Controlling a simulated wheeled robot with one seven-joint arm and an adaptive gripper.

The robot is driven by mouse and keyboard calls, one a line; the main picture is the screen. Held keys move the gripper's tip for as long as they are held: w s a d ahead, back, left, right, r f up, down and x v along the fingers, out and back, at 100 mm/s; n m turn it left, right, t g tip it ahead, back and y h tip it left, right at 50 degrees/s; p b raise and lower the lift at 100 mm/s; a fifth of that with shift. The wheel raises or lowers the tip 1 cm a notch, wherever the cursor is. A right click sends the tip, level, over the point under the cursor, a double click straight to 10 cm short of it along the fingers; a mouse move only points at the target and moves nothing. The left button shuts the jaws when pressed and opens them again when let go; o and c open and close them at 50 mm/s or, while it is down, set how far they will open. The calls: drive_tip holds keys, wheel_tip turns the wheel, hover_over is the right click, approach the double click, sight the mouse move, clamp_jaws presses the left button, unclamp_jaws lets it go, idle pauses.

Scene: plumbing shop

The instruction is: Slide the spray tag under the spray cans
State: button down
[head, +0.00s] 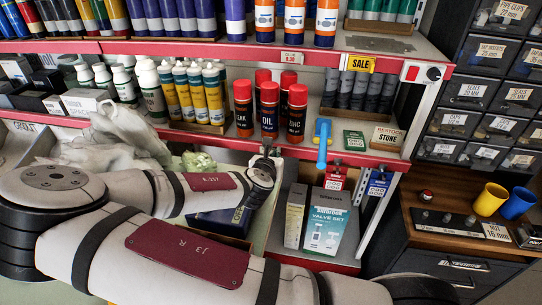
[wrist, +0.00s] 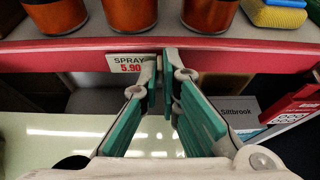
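The spray tag (wrist: 128,62), a small white card with "SPRAY 5.90", sits on the red shelf rail (wrist: 60,58) in the wrist view. It lies below the middle one of three spray cans (wrist: 130,14), whose lower ends show. In the head view the cans (head: 268,112) are dark with red caps, on the middle shelf. My gripper (wrist: 162,62) is at the rail at the tag's right end, its fingertips nearly together with nothing visible between them. The left fingertip overlaps the tag's right edge; contact cannot be told. My gripper (head: 266,160) hides the tag in the head view.
Valve set boxes (head: 326,222) stand below the rail. Yellow and green bottles (head: 190,95) stand left of the cans.

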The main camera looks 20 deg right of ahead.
drive_tip(key=c, duration=2.1)
unclamp_jaws()
drive_tip(key=shift+v, duration=3.8)
drive_tip(key=shift+w, duration=0.1)
